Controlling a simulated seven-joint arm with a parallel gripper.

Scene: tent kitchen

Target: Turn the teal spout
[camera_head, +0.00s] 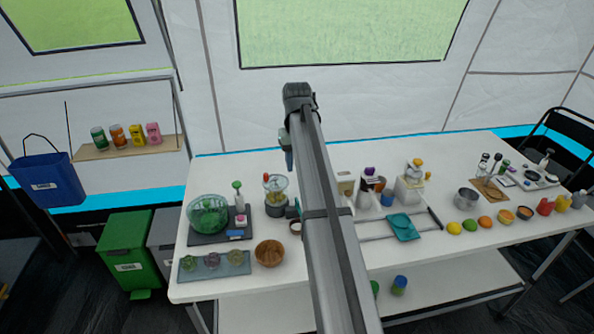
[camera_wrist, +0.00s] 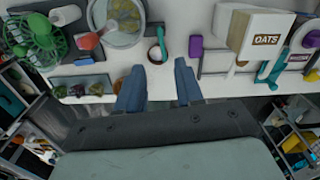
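A narrow teal piece that looks like the teal spout (camera_wrist: 161,42) shows in the wrist view, above or in a small round bowl (camera_wrist: 151,57) with a pale rim and dark inside. It is just right of the clear-topped jar (camera_wrist: 122,20). In the head view the teal piece (camera_head: 297,208) is small, beside the jar (camera_head: 275,190) and partly hidden by my arm. My gripper (camera_wrist: 158,80) is open and empty, its two blue-grey fingers apart. In the wrist view the spout lies beyond the gap between the fingertips, without visible contact. In the head view my gripper (camera_head: 289,162) hangs above the table.
A green colander (camera_head: 208,214), a brown bowl (camera_head: 269,253) and a grey tray (camera_head: 215,264) are on the left. An oats box (camera_wrist: 262,35) and a purple item (camera_wrist: 196,46) are right of the spout. A teal cloth-like item (camera_head: 402,227) lies near the front edge.

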